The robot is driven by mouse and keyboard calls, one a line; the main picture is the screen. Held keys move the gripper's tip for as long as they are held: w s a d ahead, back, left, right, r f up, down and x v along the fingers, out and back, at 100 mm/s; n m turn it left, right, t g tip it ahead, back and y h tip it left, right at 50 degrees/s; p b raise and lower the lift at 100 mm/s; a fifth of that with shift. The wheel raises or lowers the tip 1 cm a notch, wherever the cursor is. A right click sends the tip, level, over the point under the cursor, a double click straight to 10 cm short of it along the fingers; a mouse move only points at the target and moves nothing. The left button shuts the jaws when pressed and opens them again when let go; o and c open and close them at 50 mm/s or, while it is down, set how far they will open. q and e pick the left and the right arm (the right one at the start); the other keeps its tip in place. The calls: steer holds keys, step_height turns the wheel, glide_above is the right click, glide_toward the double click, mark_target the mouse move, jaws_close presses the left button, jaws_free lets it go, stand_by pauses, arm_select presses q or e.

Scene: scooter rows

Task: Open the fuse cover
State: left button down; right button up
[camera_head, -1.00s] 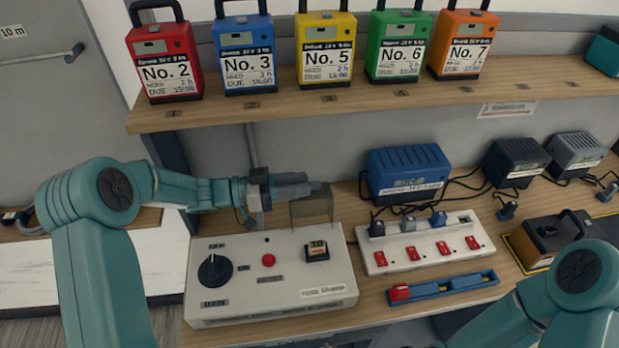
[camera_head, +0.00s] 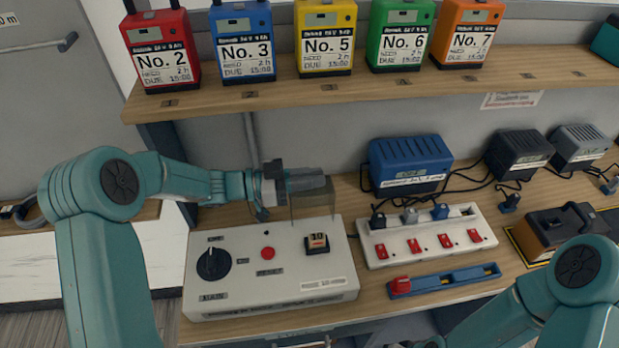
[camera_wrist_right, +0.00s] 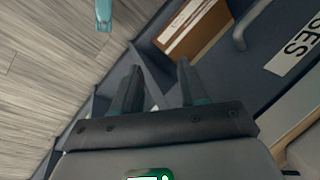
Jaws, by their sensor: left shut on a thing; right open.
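The white fuse box (camera_head: 235,292) stands on the bench at the front left, with a black knob, a red button and a small orange-and-black fuse (camera_head: 316,243) on its top. A see-through smoky cover (camera_head: 314,208) stands raised at the box's back edge, behind the fuse. My left gripper (camera_head: 322,180) is shut at the top edge of this cover, reaching in from the left. My right gripper (camera_wrist_right: 158,88) is open and empty in the right wrist view, low by the floor and a dark blue drawer or cabinet.
A white power strip (camera_head: 425,239) with red switches and a blue tray (camera_head: 445,283) lie right of the box. A blue charger (camera_head: 408,165) stands behind. The shelf (camera_head: 300,92) with several coloured battery packs hangs above my left gripper.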

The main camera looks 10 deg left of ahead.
arm_select(q)
steer(key=shift+s+d+f+m, duration=0.1)
steer(key=shift+s+d+m, duration=0.05)
steer(key=shift+s+m, duration=0.25)
steer(key=shift+s+d+r, duration=0.1)
steer(key=shift+s+r, duration=0.1)
steer(key=shift+r, duration=0.1)
arm_select(e)
steer(key=shift+f, duration=0.6)
arm_select(q)
steer(key=shift+w, duration=0.1)
steer(key=c, duration=1.2)
jaws_free()
steer(key=shift+c, duration=0.2)
steer(key=shift+a+f+b, duration=0.1)
steer(key=shift+a+b, duration=0.2)
steer(key=shift+a, duration=0.05)
steer(key=b+v, duration=0.2)
steer(key=v, duration=1.3)
steer(key=shift+s+a, duration=0.3)
steer(key=shift+s, duration=0.05)
arm_select(e)
step_height(320, 180, down, 3)
steer(key=shift+r, duration=0.2)
